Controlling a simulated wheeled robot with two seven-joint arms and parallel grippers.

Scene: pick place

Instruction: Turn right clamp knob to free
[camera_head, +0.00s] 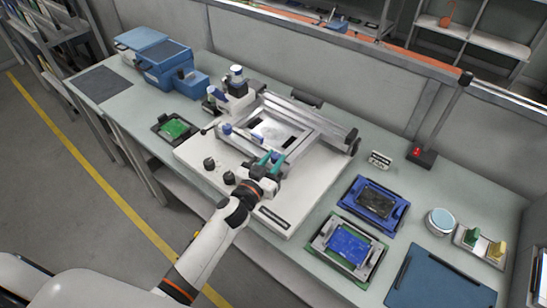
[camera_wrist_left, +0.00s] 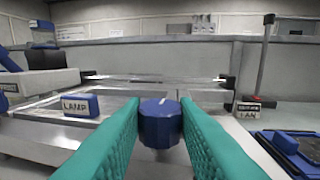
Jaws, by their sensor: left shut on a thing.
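The right clamp knob (camera_wrist_left: 160,124) is a dark blue faceted cylinder with a light mark on top. It sits between the teal fingers of my left gripper (camera_head: 270,158) in the left wrist view, and the gripper is shut on it. In the head view the fingers largely hide this knob at the front right of the white fixture (camera_head: 210,172). A second blue knob (camera_head: 226,129) shows at the fixture's left side. The metal frame (camera_head: 310,122) lies behind the fingers. My right gripper is not in view.
A green board in a black tray (camera_head: 160,124) lies to the left. Blue trays (camera_head: 352,205), a round tin (camera_head: 439,222) and a post with a red light (camera_head: 421,157) are to the right.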

